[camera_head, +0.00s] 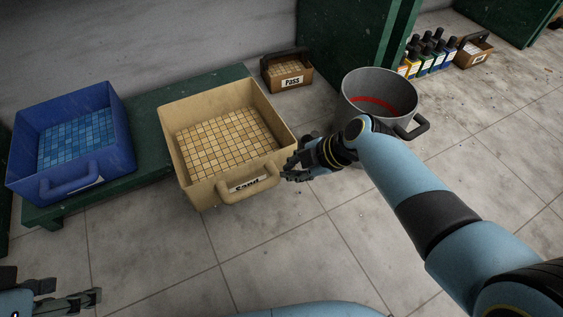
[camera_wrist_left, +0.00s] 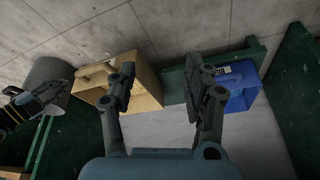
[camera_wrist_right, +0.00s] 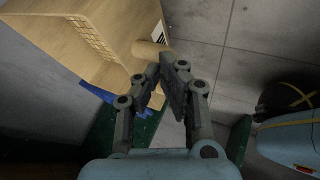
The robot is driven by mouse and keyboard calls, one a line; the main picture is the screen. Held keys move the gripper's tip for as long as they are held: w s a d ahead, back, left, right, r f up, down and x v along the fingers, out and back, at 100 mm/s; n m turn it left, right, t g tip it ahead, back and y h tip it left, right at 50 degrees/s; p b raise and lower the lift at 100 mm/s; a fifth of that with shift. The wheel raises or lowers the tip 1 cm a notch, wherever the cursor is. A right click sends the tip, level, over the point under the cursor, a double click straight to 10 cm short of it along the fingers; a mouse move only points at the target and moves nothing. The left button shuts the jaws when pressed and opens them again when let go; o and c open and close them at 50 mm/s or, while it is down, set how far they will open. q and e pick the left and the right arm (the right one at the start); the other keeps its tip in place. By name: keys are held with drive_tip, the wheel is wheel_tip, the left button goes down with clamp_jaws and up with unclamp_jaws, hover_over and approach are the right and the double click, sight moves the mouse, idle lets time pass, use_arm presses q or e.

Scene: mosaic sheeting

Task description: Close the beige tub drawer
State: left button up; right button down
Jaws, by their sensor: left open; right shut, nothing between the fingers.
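The beige tub drawer (camera_head: 196,194) holds beige mosaic sheets and sits at the green shelf, its front sticking out past the shelf edge over the floor. Its front has a label and a loop handle (camera_head: 250,187). My right gripper (camera_head: 289,170) is shut and empty, just right of the handle. In the right wrist view, the fingertips (camera_wrist_right: 165,66) are close to the handle (camera_wrist_right: 150,50); I cannot tell if they touch. My left gripper (camera_head: 98,297) is open and empty at the lower left, well away from the tub. The beige tub (camera_wrist_left: 146,80) also shows in the left wrist view.
A blue tub (camera_head: 115,160) with blue sheets sits left on the green shelf (camera_head: 155,150). A grey bucket (camera_head: 367,87) stands right, behind my right arm. A small "Pass" box (camera_head: 292,79) is behind. Several bottles (camera_head: 425,60) stand further back. The front floor is clear.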

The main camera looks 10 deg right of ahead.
sight(272, 162)
drive_tip(key=shift+w+a+f+b, duration=0.1)
drive_tip(key=shift+w+a+b, duration=0.15)
drive_tip(key=shift+w, duration=0.45)
drive_tip(key=shift+w+a+f+b, duration=0.1)
drive_tip(key=shift+w+a+b, duration=0.2)
drive_tip(key=shift+w, duration=0.35)
drive_tip(key=shift+w+a+f+b, duration=0.1)
drive_tip(key=shift+w+a+b, duration=0.15)
drive_tip(key=shift+w, duration=0.45)
use_arm(q)
drive_tip(key=f+t, duration=0.1)
drive_tip(key=w+f+t, duration=0.1)
drive_tip(key=w+f, duration=0.1)
drive_tip(key=f, duration=0.1)
drive_tip(key=shift+t, duration=0.4)
